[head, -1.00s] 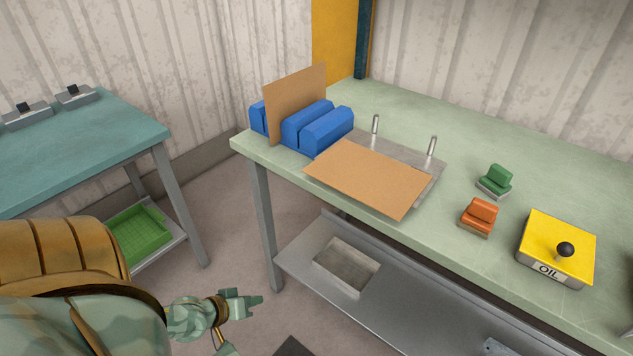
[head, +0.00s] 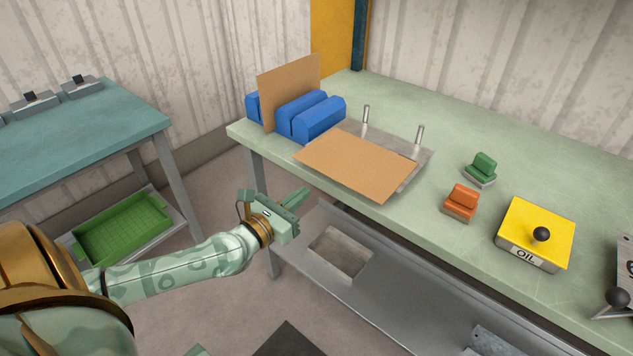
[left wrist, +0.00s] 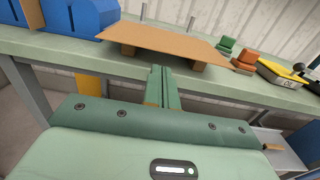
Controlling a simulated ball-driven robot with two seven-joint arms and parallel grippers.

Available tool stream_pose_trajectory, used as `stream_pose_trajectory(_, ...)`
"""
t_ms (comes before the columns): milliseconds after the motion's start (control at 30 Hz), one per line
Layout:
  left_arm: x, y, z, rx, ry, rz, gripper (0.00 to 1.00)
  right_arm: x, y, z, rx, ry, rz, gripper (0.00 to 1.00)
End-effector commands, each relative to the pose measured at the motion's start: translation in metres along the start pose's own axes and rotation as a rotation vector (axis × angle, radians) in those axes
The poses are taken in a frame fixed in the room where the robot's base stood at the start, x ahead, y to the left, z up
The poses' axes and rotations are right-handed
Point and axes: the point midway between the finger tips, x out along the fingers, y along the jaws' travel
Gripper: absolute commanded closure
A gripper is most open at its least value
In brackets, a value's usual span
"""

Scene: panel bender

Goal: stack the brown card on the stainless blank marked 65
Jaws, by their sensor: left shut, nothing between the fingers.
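One brown card (head: 357,166) lies flat near the bench's front edge, over a grey metal plate (head: 412,180) with two upright pins. It also shows in the left wrist view (left wrist: 165,40), where brown blocks appear beneath its edge. Another brown card (head: 288,92) stands upright among blue holders (head: 312,117). I see no number 65 on any surface, so I cannot tell which piece is the marked blank. My left gripper (head: 299,198) is shut and empty, in front of the bench and apart from the cards; its fingers also show in the left wrist view (left wrist: 163,84). My right gripper is not in view.
The bench top (head: 400,100) is clear behind the pins. Green (head: 481,169) and orange (head: 461,202) blocks and a yellow OIL box (head: 537,232) sit to the right. A metal tray (head: 340,252) is on the lower shelf. A teal table (head: 75,145) stands at left.

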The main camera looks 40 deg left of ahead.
Motion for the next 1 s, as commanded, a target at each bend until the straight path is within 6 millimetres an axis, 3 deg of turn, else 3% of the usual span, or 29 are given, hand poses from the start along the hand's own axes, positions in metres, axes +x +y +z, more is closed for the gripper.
stream_pose_trajectory(100, 0.025, 0.0, 0.002, 0.002, -0.004, 0.0, 1.0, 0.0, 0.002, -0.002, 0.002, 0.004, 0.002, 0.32)
stream_pose_trajectory(333, 0.055, 0.0, 0.0, 0.002, -0.001, 0.0, 1.0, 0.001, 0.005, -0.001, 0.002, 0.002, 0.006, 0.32)
stream_pose_trajectory(1000, 0.073, 0.0, 0.0, 0.002, -0.001, 0.0, 1.0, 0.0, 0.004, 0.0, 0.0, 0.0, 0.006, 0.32)
